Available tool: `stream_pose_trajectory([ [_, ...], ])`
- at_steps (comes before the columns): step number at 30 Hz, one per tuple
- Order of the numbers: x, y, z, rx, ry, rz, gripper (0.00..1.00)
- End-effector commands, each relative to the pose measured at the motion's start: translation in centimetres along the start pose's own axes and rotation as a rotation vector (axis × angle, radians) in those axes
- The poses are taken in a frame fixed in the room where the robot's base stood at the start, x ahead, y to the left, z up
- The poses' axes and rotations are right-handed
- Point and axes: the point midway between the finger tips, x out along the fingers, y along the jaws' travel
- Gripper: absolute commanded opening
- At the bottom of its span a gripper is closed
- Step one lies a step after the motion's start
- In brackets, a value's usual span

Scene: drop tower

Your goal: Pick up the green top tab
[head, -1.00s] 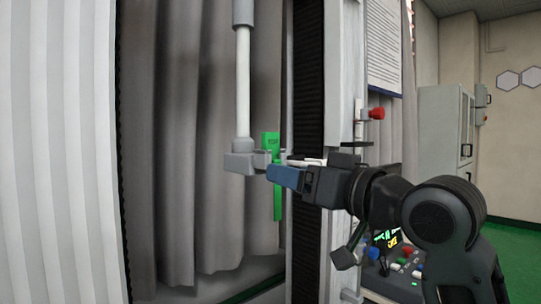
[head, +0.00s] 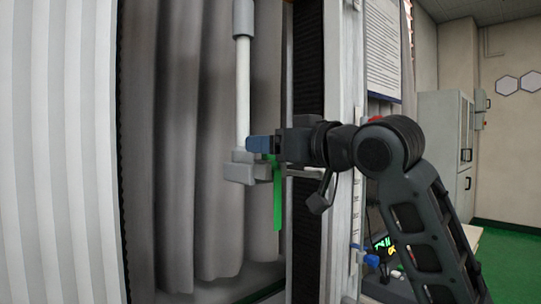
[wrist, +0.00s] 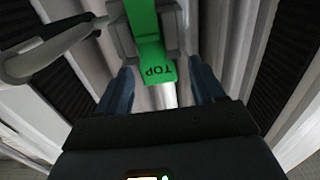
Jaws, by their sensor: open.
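The green top tab (head: 278,205) hangs upright at the grey clamp (head: 242,168) under a pale vertical rod. My gripper (head: 252,143) is at the tab's upper end and hides that end in the head view. In the wrist view, the tab's end (wrist: 157,70) bears the word TOP, upside down. The blue fingers of my gripper (wrist: 161,72) stand open on either side of this end, with a gap on each side. The grey clamp (wrist: 172,30) lies around the tab just beyond the fingers. Nothing is held in my gripper.
A black-striped column (head: 308,215) stands right behind my wrist, with a white post (head: 342,200) beside it. Grey curtains (head: 195,150) hang behind the clamp. A grey lever (wrist: 50,45) juts in from the left in the wrist view, close to the clamp.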

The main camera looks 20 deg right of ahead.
Motion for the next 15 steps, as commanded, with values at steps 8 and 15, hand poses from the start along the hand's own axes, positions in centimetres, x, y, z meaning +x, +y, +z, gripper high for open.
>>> stream_pose_trajectory([
  [8, 0.91, -0.02, 0.03, 0.0, 0.0, 0.0, 0.68],
  [15, 0.89, -0.01, 0.04, 0.0, 0.0, 0.0, 0.52],
])
